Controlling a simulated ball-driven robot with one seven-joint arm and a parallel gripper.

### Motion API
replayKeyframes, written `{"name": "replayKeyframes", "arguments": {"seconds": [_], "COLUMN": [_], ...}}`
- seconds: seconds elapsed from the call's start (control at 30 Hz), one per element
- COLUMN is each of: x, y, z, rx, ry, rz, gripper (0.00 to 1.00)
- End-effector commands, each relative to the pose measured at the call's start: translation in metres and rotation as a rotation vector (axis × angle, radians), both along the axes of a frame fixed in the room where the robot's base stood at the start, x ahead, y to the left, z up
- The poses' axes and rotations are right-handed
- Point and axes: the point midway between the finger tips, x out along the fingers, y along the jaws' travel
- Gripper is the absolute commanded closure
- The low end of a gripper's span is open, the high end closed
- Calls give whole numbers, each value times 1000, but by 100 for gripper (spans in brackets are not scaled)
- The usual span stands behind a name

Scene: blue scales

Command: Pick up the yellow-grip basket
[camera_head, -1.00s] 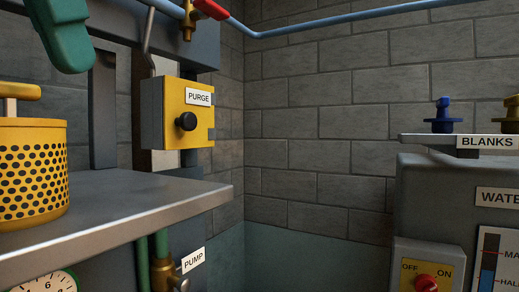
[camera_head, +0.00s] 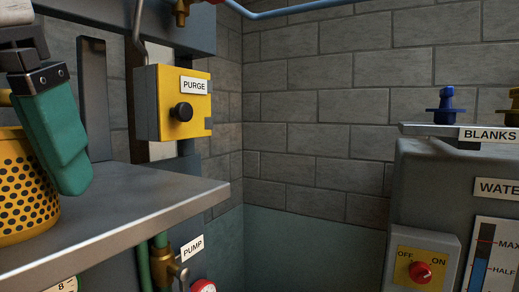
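The yellow basket (camera_head: 22,190), with dark round holes in its side, stands on the grey metal shelf (camera_head: 130,205) at the left edge, partly cut off by the frame. Only a sliver of its yellow grip (camera_head: 5,97) shows, the rest hidden behind my gripper or outside the picture. My gripper (camera_head: 58,130) is at the upper left, with one green finger pointing down in front of the basket's right side. The finger's tip reaches the height of the basket's wall; I cannot tell whether they touch. The other finger is not visible, so its opening is unclear.
A yellow PURGE box (camera_head: 180,103) with a black knob is mounted behind the shelf. A brass PUMP valve (camera_head: 166,262) sits below it. At right, a grey water tank (camera_head: 425,185) carries a BLANKS ledge with a blue plug (camera_head: 446,107). The shelf right of the basket is clear.

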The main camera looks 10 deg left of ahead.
Motion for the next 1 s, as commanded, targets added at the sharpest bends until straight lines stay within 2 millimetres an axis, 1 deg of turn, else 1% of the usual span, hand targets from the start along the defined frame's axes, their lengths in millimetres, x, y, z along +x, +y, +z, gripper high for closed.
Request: {"name": "replayKeyframes", "arguments": {"seconds": [0.2,0.8,1.0], "x": [0,0,0], "y": [0,0,0], "z": [-1,-1,0], "rx": [0,1,1], "ry": [0,0,0], "rz": [0,0,0], "gripper": [2,60,61]}}
